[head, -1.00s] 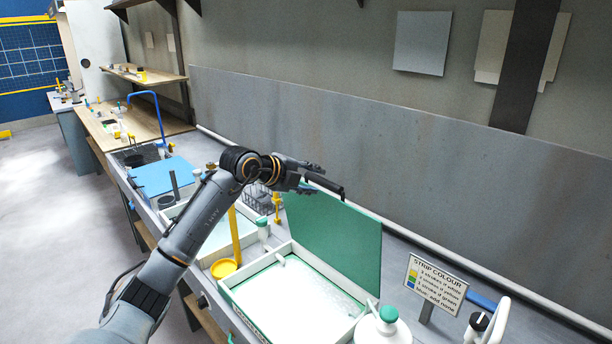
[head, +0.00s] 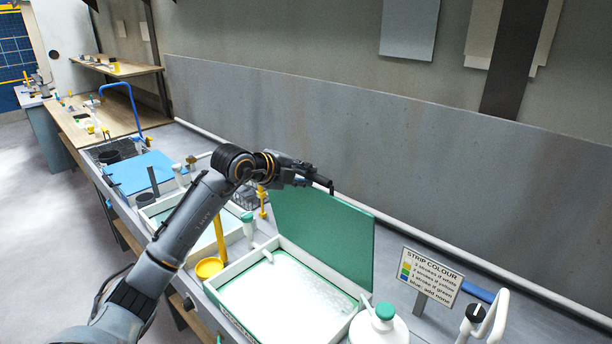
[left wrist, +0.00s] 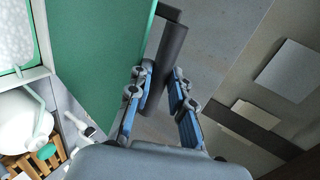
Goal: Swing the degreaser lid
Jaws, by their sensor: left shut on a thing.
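The degreaser lid (head: 325,235) is a flat green panel, raised steeply along the back side of a white tank (head: 328,276) filled with pale foam. In the left wrist view the lid (left wrist: 98,60) fills the upper left. A dark bar-shaped handle (left wrist: 172,55) stands by the lid's edge. My left gripper (head: 312,178) is at the lid's upper edge and is shut on the handle, which lies between its fingers (left wrist: 162,88) in the wrist view. In the head view the gripper hides most of the handle. My right gripper is not in view.
A white jug with a green cap (head: 384,325) stands right of the tank. A strip colour sign (head: 430,277) is behind it. A yellow dish (head: 209,268) and another tray (head: 165,205) are at the left. The grey wall (head: 400,150) rises behind the bench.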

